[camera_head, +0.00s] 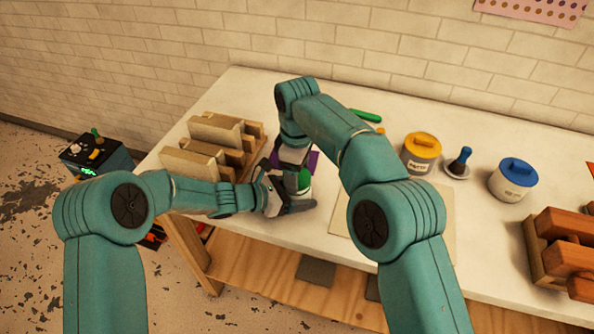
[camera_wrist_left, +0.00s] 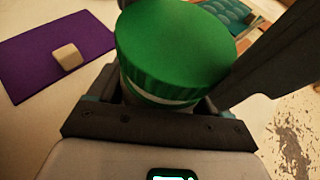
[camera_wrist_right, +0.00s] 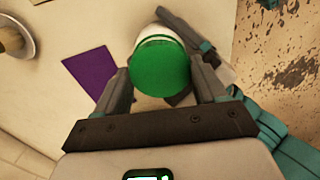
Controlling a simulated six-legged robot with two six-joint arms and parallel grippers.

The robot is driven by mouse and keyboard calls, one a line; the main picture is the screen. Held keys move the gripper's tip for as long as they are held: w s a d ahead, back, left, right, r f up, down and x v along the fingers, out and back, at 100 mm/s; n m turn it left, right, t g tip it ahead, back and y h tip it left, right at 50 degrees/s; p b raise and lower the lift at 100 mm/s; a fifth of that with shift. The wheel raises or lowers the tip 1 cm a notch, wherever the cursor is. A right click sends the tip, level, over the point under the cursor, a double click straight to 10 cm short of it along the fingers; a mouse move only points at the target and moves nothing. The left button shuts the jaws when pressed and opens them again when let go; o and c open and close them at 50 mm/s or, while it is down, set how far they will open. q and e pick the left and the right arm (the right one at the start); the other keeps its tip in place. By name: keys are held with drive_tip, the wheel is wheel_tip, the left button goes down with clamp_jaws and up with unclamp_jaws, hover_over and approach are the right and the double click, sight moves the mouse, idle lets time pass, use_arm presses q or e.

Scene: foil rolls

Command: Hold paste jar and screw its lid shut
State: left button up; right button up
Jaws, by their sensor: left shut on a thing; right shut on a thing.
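The white paste jar (camera_wrist_right: 157,33) stands with its green lid (camera_wrist_right: 160,68) on top; in the left wrist view the lid (camera_wrist_left: 175,45) sits over the jar's neck, with a pale band under its ribbed rim. My left gripper (camera_head: 288,200) is shut on the jar from the side, low down. My right gripper (camera_head: 294,165) comes from above, and its fingers (camera_wrist_right: 165,88) are shut on either side of the lid. In the head view the grippers hide most of the jar. I cannot tell how tightly the lid is seated.
A purple mat (camera_wrist_left: 30,62) with a small beige block (camera_wrist_left: 67,56) lies beside the jar. A wooden rack (camera_head: 190,167) stands left. A yellow-lidded pot (camera_head: 420,153), a blue-handled tool (camera_head: 459,163) and a blue-lidded pot (camera_head: 512,180) stand right. The table's front edge is close.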

use_arm(q)
drive_tip(key=shift+s+f, duration=0.1)
drive_tip(key=shift+s, duration=0.05)
use_arm(e)
drive_tip(key=shift+f, duration=0.9)
drive_tip(key=shift+d+f, duration=0.15)
drive_tip(key=shift+d, duration=0.05)
drive_tip(key=shift+a+r, duration=0.1)
drive_tip(key=shift+r, duration=0.35)
use_arm(q)
drive_tip(key=shift+w, duration=0.2)
use_arm(e)
drive_tip(key=shift+a+r, duration=0.1)
drive_tip(key=shift+r, duration=0.55)
idle(0.5)
